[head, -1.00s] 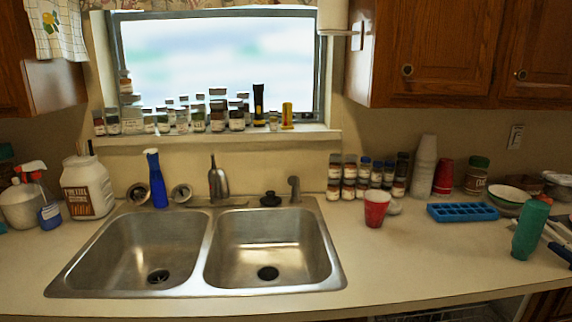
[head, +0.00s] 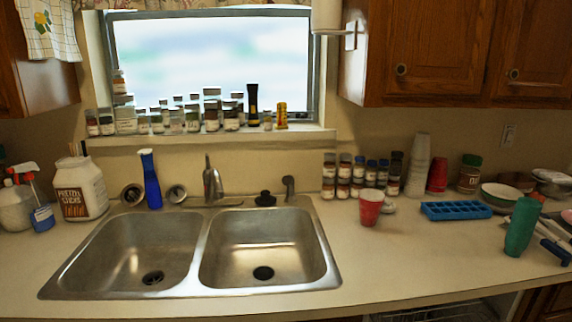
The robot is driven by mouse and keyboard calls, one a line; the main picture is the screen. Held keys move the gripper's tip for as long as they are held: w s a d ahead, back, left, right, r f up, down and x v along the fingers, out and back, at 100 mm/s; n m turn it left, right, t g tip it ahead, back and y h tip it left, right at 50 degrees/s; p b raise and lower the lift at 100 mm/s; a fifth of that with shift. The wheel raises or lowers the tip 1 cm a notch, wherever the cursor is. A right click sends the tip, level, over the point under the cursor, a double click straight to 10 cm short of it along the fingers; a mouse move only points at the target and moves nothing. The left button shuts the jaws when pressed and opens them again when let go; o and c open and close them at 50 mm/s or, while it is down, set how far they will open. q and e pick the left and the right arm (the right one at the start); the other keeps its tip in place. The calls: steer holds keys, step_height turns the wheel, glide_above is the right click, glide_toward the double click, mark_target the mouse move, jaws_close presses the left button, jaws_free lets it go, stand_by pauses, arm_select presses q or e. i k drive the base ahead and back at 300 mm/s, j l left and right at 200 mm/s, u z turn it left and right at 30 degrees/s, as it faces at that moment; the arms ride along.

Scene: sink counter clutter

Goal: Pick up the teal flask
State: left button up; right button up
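The teal flask (head: 521,228) stands upright on the counter at the right of the head view, near the front edge. Neither of my grippers shows in the head view.
Light-handled utensils (head: 553,243) lie just right of the flask. A blue ice tray (head: 457,210), a red cup (head: 371,208) and a green-and-white bowl (head: 502,194) stand behind and left of it. A double sink (head: 203,250) fills the left. The counter between sink and flask is clear.

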mark_target(527, 212)
steer(key=z, duration=1.4)
